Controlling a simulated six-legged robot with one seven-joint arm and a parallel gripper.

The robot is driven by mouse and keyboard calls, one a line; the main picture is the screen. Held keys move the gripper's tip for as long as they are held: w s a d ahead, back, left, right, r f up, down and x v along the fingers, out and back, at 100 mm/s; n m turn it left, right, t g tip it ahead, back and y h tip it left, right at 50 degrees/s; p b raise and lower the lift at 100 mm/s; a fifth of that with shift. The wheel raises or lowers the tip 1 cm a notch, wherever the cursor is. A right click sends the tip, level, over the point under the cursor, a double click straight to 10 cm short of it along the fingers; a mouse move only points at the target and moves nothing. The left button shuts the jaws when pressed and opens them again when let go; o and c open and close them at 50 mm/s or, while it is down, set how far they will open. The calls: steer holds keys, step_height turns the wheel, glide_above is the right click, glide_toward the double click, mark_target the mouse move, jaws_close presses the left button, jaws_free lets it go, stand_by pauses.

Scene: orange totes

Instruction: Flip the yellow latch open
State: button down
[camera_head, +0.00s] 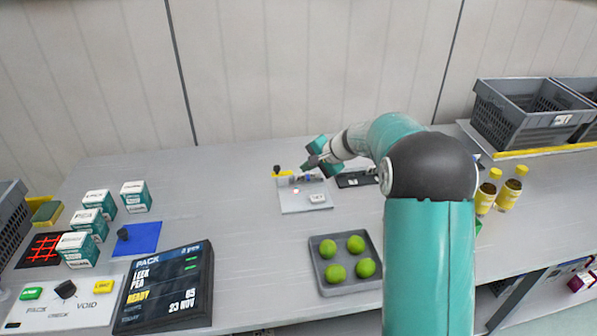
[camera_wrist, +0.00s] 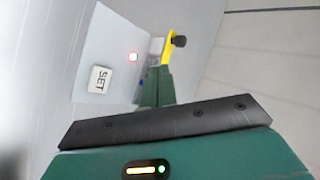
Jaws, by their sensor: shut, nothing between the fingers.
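The yellow latch (camera_wrist: 168,47) is a short bar with a black knob (camera_wrist: 180,41) at its end, beside a pale block on a light panel (camera_wrist: 112,38). In the head view the latch (camera_head: 276,174) is small at the panel's back left corner. My gripper (camera_wrist: 157,70) is shut and empty, its green fingertips right at the near end of the latch. I cannot tell whether they touch it. In the head view my gripper (camera_head: 304,168) is over the panel's back edge. The panel also has a white SET button (camera_wrist: 100,80) and a lit red lamp (camera_wrist: 133,57).
A grey tray (camera_head: 323,280) with several green balls stands in front of the panel. A dark flat item (camera_head: 356,180) lies right of the panel. Boxes (camera_head: 134,197) and a PACK display (camera_head: 165,290) are at left. Yellow bottles (camera_head: 509,190) and grey crates (camera_head: 520,115) are at right.

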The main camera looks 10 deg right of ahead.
steer(key=v, duration=0.3)
steer(key=shift+s+d+r, duration=0.15)
steer(key=shift+d+r, duration=0.05)
steer(key=shift+r, duration=0.1)
steer(key=s+a+r+n+h, duration=0.1)
steer(key=s+a+r+n, duration=0.15)
steer(key=s, duration=0.45)
steer(key=s+a+r+n+g+h, duration=0.1)
steer(key=s+r, duration=0.3)
steer(key=s, duration=0.2)
steer(key=s+a+r+n+h, duration=0.1)
steer(key=s+r, duration=0.2)
steer(key=s, duration=0.4)
steer(key=s+d+f+n+h, duration=0.1)
steer(key=s+f+n+h, duration=0.1)
steer(key=s, duration=1.9)
steer(key=shift+d+n+h, duration=0.4)
steer(key=shift+n+h, duration=0.4)
steer(key=shift+n, duration=0.45)
